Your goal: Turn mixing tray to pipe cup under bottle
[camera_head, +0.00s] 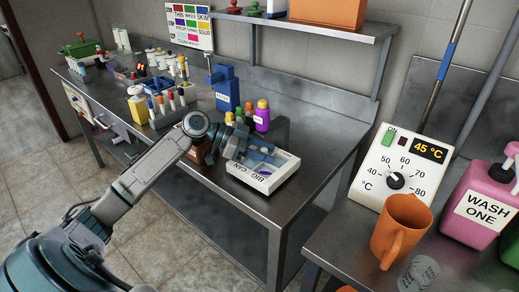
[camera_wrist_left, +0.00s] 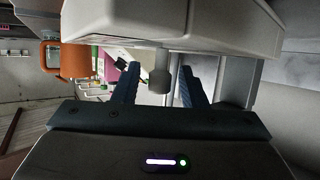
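A white tray (camera_head: 284,176) marked "BIG CAN" sits on the steel bench, with a small purple patch inside. I cannot tell for sure that it is the mixing tray. My left gripper (camera_head: 262,156) is over its far left part and hides some of it. In the left wrist view, the blue fingers (camera_wrist_left: 158,88) stand apart on either side of a grey peg (camera_wrist_left: 159,74) below a white body (camera_wrist_left: 170,22), with gaps showing on both sides. No pipe cup is clearly visible. My right gripper is out of view.
A blue dispenser (camera_head: 225,88) and a rack of bottles (camera_head: 168,106) stand further back. A brown bottle (camera_head: 209,153) is partly behind my arm. On the nearer right bench are an orange mug (camera_head: 402,222), a temperature box (camera_head: 378,180) and a pink jug (camera_head: 482,208).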

